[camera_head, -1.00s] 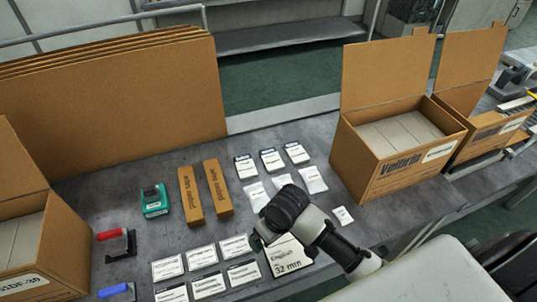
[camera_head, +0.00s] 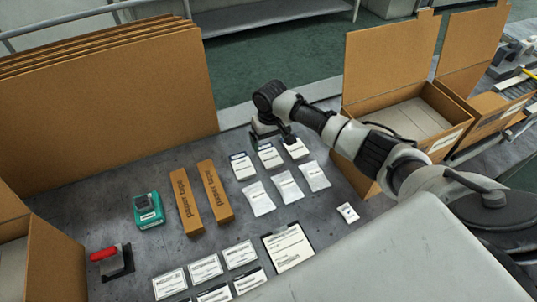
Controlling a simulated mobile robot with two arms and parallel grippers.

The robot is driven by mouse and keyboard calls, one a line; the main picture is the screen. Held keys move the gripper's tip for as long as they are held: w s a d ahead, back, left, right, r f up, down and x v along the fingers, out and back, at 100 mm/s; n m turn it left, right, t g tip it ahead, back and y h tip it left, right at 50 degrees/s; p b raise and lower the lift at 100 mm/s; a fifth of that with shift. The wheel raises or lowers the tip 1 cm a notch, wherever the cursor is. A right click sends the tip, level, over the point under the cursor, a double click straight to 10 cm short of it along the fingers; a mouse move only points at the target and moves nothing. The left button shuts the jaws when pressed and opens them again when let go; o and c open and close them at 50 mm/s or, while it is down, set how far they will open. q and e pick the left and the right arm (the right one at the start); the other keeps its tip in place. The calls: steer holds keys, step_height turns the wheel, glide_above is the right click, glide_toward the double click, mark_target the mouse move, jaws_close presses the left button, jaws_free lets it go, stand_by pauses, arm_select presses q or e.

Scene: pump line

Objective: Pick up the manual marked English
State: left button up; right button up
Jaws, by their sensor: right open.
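My left gripper is not in view.
A large card (camera_head: 288,248) lies in front. White packets (camera_head: 287,185) lie before the booklets. An open carton (camera_head: 455,140) stands right; cardboard sheets (camera_head: 110,100) stand back left.

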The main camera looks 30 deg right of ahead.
mark_target(269, 155)
steer(key=f, duration=0.6)
steer(key=shift+s+a+f+p, duration=0.1)
steer(key=shift+a+f+p, duration=0.15)
steer(key=shift+p, duration=0.15)
steer(key=shift+c, duration=0.4)
steer(key=c, duration=0.9)
